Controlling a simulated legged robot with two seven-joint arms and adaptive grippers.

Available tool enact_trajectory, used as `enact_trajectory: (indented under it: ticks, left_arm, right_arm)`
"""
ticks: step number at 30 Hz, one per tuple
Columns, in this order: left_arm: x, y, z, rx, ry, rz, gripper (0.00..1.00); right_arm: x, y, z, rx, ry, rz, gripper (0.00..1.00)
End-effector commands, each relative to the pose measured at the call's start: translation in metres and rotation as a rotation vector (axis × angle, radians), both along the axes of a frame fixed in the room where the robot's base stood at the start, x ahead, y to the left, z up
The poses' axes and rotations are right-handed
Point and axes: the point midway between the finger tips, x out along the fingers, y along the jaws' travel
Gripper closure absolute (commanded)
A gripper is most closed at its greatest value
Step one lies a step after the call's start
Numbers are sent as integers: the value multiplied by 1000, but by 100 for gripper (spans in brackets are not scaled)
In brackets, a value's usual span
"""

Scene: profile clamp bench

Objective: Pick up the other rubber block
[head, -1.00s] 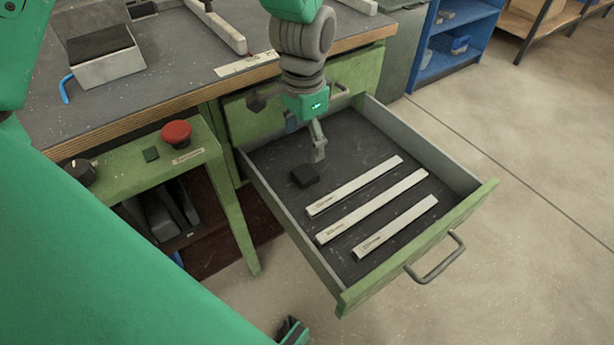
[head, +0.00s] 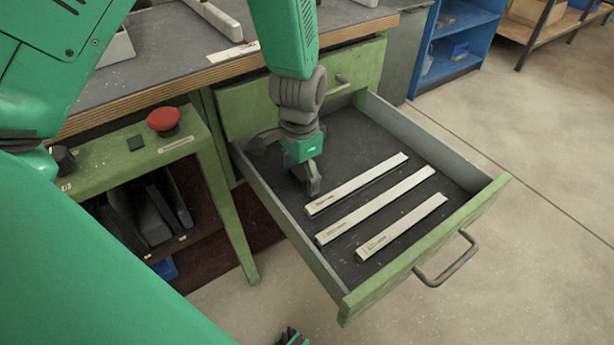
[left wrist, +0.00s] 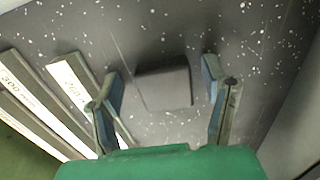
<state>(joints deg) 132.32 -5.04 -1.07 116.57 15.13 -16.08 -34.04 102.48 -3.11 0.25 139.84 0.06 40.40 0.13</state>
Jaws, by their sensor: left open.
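The black rubber block (left wrist: 165,85) lies flat on the drawer floor in the left wrist view, between and just beyond my two left fingertips. A clear gap shows on both sides of it. My left gripper (left wrist: 167,100) is open and points down at it. In the head view my left gripper (head: 312,182) is low inside the open drawer, near its left side, and hides the block.
The green drawer (head: 425,250) stands open. Three pale bars (head: 375,207) lie right of the gripper; they also show in the left wrist view (left wrist: 70,85). The drawer's left wall (head: 290,228) is close. A red button (head: 163,119) sits on the green stand.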

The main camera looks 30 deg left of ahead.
Motion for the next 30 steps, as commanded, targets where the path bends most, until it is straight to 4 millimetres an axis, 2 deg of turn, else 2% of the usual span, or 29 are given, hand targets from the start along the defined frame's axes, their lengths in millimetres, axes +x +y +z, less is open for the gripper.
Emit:
enact_trajectory:
  ticks: [2, 3, 7, 15, 18, 20, 30]
  left_arm:
    - [0, 1, 1, -1, -1, 1, 33]
    - [0, 1, 1, -1, -1, 0, 40]
    - [0, 0, 2, 1, 0, 1, 86]
    - [0, -1, 2, 2, 0, 0, 87]
    - [1, 0, 8, 1, -1, 0, 87]
    - [1, 0, 16, 1, -3, 0, 87]
    - [1, -1, 84, 0, -3, 0, 87]
  right_arm:
    - [0, 0, 1, 0, -1, 0, 60]
    - [0, 0, 1, 0, -1, 0, 60]
    - [0, 0, 1, 0, -1, 1, 60]
    - [0, 0, 1, 0, -1, 1, 60]
    - [0, 0, 5, 0, -1, 1, 60]
    - [0, 0, 9, 0, 0, 0, 60]
    - [0, 0, 39, 0, -1, 1, 60]
